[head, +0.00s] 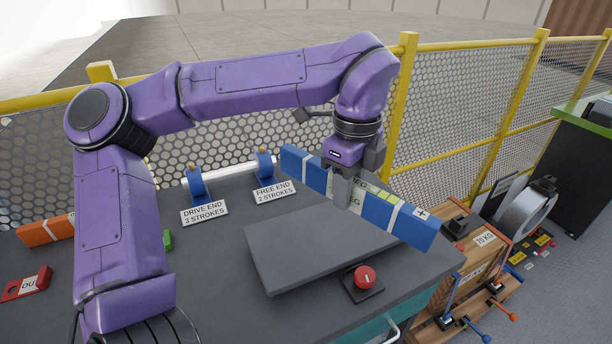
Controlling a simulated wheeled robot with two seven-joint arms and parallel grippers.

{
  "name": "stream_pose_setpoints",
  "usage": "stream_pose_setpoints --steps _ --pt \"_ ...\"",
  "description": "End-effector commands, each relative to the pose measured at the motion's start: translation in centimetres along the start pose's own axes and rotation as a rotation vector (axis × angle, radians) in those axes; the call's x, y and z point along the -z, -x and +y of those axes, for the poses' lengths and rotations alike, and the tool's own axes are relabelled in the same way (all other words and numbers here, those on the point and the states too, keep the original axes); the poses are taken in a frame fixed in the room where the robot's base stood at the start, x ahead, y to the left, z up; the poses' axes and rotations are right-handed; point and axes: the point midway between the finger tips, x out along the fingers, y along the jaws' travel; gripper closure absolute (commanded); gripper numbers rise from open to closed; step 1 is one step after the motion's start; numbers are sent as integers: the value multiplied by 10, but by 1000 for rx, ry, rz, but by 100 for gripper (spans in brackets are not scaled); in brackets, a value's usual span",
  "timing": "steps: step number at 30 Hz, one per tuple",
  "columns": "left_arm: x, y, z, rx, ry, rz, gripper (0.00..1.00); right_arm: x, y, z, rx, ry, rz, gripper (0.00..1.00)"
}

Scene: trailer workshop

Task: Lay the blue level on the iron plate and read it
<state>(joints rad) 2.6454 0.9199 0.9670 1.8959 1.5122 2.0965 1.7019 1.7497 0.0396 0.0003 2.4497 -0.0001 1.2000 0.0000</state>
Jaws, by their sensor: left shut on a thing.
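The blue level (413,226) is a long blue bar with white bands, a yellow-green vial window and a plus mark at its right end. My left gripper (347,190) is shut on it near its middle, coming down from above. The iron plate (310,245) is a flat dark grey slab on the bench, below and left of the level. The level runs from upper left to lower right over the plate's back right side. I cannot tell whether it touches the plate. The vial is too small to read. My right gripper is not in view.
A red knob (365,277) on a dark base sits at the plate's front right. Signs "DRIVE END" (204,212) and "FREE END" (275,191) stand by blue bearing blocks behind. An orange bar (46,230) lies left. A wooden crate (470,262) stands right; yellow fencing runs behind.

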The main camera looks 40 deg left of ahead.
Motion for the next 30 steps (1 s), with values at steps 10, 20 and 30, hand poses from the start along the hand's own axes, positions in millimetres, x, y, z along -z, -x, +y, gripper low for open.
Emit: stream_pose_setpoints --steps 10,20,30 --pt "-23 -25 -28 -44 -1207 21 100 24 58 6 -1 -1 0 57" --pt "-43 -52 -37 -61 -1944 38 100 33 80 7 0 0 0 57" --pt "-43 -54 -38 -61 -1990 37 100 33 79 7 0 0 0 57"
